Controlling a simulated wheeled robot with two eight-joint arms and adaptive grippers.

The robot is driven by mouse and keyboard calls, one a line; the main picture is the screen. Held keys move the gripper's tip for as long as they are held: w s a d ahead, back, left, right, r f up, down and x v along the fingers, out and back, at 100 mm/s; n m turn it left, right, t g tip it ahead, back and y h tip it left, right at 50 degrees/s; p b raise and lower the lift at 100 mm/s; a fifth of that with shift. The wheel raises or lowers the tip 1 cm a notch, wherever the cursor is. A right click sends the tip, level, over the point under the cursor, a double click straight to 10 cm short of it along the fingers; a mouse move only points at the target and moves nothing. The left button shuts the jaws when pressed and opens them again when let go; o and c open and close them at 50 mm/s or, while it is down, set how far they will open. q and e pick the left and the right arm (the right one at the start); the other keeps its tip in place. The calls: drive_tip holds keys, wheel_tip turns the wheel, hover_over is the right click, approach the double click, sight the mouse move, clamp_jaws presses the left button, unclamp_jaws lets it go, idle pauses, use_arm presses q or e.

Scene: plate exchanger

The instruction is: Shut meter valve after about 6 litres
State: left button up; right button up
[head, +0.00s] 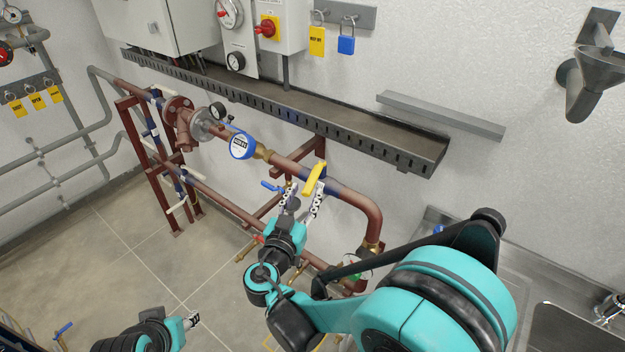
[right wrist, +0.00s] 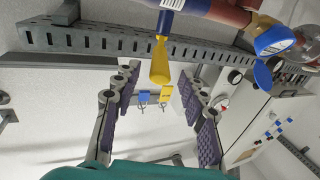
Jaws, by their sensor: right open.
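The water meter (head: 242,146) has a blue ring and sits on the brown pipe; it also shows in the right wrist view (right wrist: 274,40). The yellow valve lever (head: 315,178) is on the pipe to the right of the meter. In the right wrist view the lever (right wrist: 160,62) points in between the fingers. My right gripper (head: 303,196) is open, with its fingers at either side of the lever, and is not closed on it. It also shows in the right wrist view (right wrist: 160,90). My left gripper (head: 192,320) is low at the bottom left; its fingers are too small to judge.
A smaller blue-handled valve (head: 272,187) is just left of my right gripper. A pressure gauge (head: 217,110) stands behind the meter. A grey cable tray (head: 300,118) runs along the wall above the pipe. A steel sink (head: 570,330) is at the lower right.

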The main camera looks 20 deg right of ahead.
sight(317, 168)
drive_tip(key=x, duration=0.6)
drive_tip(key=shift+f+b, duration=0.1)
drive_tip(key=shift+b, duration=0.25)
drive_tip(key=shift+w+a, duration=0.1)
clamp_jaws()
